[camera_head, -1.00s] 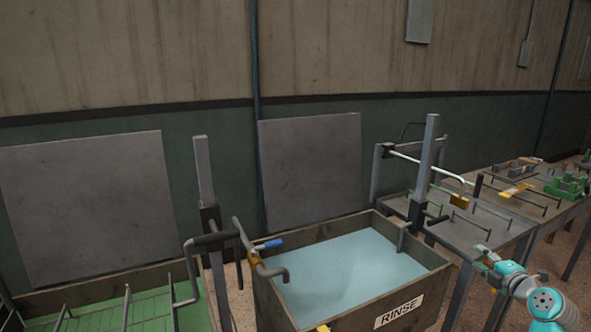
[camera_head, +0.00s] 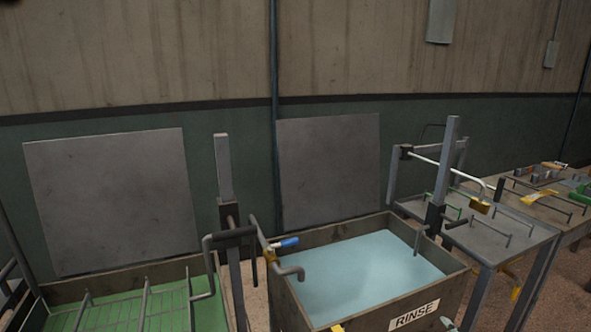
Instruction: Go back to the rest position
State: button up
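My gripper is not clearly in view, so I cannot see whether it is open or shut, or whether it holds anything. A small pale and yellow piece (camera_head: 449,323) shows at the bottom edge, right of the rinse tank; I cannot tell what it is. The rest position itself is not marked in the picture.
The wooden rinse tank (camera_head: 428,303) holds pale blue liquid. A grey post (camera_head: 225,170) with a bent handle stands at its left, another post (camera_head: 446,158) at its right. A green-bottomed tank (camera_head: 110,267) is at left. Grey table (camera_head: 485,240) stands at right.

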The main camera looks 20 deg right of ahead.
jog(key=s+a+f+m+y, duration=0.1)
jog(key=s+a+f+m, duration=0.25)
jog(key=s+a, duration=0.75)
jog(key=s+a+f+m, duration=0.3)
jog(key=s+a+f, duration=0.3)
jog(key=a, duration=0.8)
jog(key=s+a+r+m+y, duration=0.1)
jog(key=s+a+r, duration=0.2)
jog(key=s, duration=0.4)
jog(key=s+a+r+m+y, duration=0.1)
jog(key=s+a+r, duration=0.3)
jog(key=s, duration=0.4)
jog(key=s+a+r+m+y, duration=0.1)
jog(key=s+a+r+y, duration=0.1)
jog(key=s+a+r, duration=0.2)
jog(key=s+r, duration=0.2)
jog(key=s, duration=0.1)
jog(key=shift+s+a+t, duration=0.2)
jog(key=shift+t, duration=0.2)
